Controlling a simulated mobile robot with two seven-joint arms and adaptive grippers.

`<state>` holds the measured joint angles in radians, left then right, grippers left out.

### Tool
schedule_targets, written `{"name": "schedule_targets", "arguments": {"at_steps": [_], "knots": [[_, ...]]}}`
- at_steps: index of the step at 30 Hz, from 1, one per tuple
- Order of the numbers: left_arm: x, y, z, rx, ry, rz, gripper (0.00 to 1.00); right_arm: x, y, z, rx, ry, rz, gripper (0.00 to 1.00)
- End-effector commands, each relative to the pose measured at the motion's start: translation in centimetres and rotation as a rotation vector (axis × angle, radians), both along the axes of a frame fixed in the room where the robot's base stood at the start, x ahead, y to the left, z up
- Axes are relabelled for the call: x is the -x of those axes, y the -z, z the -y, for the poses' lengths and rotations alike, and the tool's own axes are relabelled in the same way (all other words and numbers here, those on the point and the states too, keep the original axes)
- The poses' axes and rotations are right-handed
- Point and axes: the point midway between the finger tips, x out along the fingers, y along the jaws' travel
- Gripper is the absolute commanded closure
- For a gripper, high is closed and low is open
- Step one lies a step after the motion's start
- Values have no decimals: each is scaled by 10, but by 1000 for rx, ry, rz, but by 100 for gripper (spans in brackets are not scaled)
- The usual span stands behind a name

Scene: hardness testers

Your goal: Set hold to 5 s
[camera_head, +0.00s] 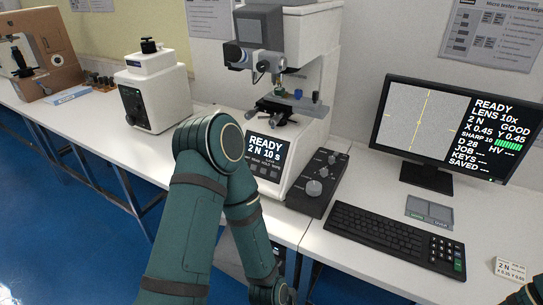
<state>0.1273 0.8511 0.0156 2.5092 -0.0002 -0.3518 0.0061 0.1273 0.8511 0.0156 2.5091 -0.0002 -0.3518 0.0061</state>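The micro hardness tester (318,45) stands at the middle of the bench. Its front display (267,151) reads "READY", "2 N" and "10 s". A row of small labelled buttons (268,171) runs below the display; the labels are too small to read surely, and my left arm covers the left part of the tester's front. My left arm rises in front of the tester and bends back down past the bench edge; its gripper is below the picture. Only a sliver of my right arm shows at the bottom right corner; its gripper is out of view.
A control box with knobs (318,182) stands right of the tester. A keyboard (395,240), a monitor (440,125) reading "READY" and "2 N", a grey pad (429,209) and a small card (510,270) are further right. Another white instrument (152,90) stands left.

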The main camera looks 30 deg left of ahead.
Motion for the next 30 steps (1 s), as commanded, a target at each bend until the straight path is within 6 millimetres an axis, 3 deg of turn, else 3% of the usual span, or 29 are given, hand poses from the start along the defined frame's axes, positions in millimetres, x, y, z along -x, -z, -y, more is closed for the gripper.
{"name": "schedule_targets", "arguments": {"at_steps": [1,6,7,30], "knots": [[0,0,0,0,0,0,38,0,0,0,0,0,0,53],[0,0,0,0,0,0,97,0,0,0,0,0,0,53],[0,0,0,0,0,0,100,0,0,0,0,0,0,53],[0,0,0,0,0,0,100,0,0,0,0,0,0,53]]}}
